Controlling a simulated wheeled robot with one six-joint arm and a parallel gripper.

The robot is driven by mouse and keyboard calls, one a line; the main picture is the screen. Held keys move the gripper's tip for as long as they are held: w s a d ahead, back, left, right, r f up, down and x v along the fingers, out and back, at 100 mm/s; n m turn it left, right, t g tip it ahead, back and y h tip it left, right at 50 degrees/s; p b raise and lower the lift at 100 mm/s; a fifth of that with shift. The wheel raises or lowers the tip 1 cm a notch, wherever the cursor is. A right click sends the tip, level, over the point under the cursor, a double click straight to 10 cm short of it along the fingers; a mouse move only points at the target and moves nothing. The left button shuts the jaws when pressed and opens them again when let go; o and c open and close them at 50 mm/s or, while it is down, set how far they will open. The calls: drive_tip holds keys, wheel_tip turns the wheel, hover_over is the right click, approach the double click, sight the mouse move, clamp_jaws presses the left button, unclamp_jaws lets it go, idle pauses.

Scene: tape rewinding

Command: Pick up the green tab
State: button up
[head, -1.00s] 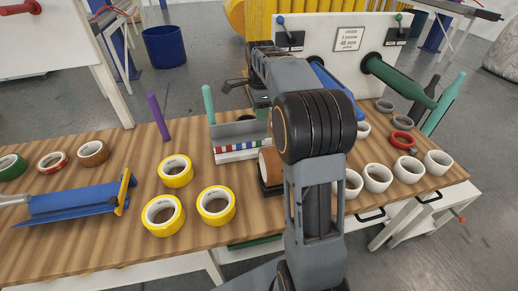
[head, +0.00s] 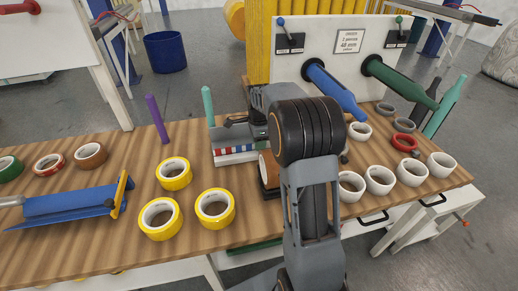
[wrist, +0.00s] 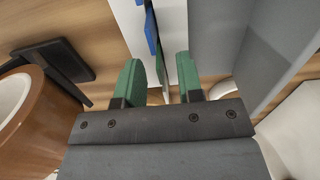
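In the wrist view, a thin green tab (wrist: 161,70) stands edge-on between the two green-padded fingers of my gripper (wrist: 159,68). The fingers are apart, and I see a gap on each side of the tab. Blue tabs (wrist: 151,28) stand just beyond it, along a white strip. In the head view my gripper (head: 236,124) is low over the grey tab holder (head: 236,160), which has a red, white and blue striped front. I cannot pick out the green tab there; my gripper and arm cover part of the holder.
A brown tape roll (wrist: 22,100) on a dark stand is close at left in the wrist view. A teal upright stick (head: 208,106) rises beside the holder. Yellow rolls (head: 174,173) lie in front-left. Blue (head: 335,90) and green (head: 400,82) spindles jut from the white panel.

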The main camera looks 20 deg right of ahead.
drive_tip(key=shift+f, duration=0.35)
clamp_jaws()
